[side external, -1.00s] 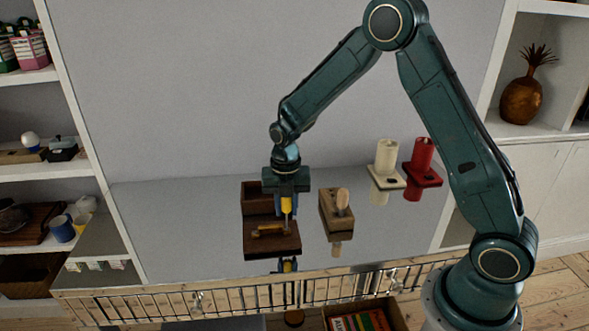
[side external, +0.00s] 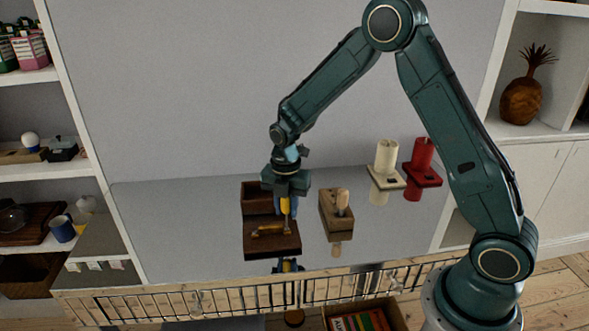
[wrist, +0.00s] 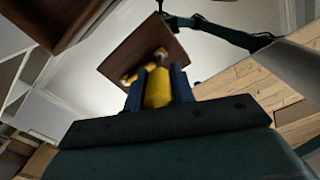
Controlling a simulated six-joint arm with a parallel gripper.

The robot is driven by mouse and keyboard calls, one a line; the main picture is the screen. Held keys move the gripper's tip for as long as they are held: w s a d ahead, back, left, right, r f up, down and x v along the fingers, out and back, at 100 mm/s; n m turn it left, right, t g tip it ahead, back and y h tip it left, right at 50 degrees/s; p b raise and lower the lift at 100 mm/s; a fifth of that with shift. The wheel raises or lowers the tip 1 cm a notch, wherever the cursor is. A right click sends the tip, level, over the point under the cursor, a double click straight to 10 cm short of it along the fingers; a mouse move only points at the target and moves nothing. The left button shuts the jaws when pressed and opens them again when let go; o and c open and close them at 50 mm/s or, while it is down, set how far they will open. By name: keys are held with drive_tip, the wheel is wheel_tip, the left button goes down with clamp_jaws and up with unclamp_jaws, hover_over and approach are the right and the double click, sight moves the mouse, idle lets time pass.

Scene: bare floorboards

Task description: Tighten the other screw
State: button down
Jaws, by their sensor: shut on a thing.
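My gripper (side external: 286,214) points down over the dark brown wooden piece (side external: 260,246). It is shut on a yellow-handled screwdriver (side external: 285,205), held about upright with its shaft reaching down to the right part of the wooden piece. A small yellow-orange part (side external: 268,229) lies on that piece, left of the shaft. In the wrist view the yellow handle (wrist: 158,92) sits between my two blue fingers, with the wooden piece (wrist: 118,64) beyond. No screw head shows clearly; the tip's contact point is too small to tell.
A brown open box (side external: 256,198) stands behind the wooden piece. A wooden block with a light peg (side external: 336,218) stands close to the right. A cream holder (side external: 386,158) and a red holder (side external: 422,160) stand farther right on the shiny table. The table's left side is clear.

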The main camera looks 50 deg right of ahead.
drive_tip(key=shift+s+f, duration=0.1)
idle(0.3)
drive_tip(key=shift+m, duration=2.1)
drive_tip(key=shift+m, duration=2)
drive_tip(key=shift+m, duration=0.3)
drive_tip(key=shift+m, duration=1.7)
drive_tip(key=shift+r, duration=0.55)
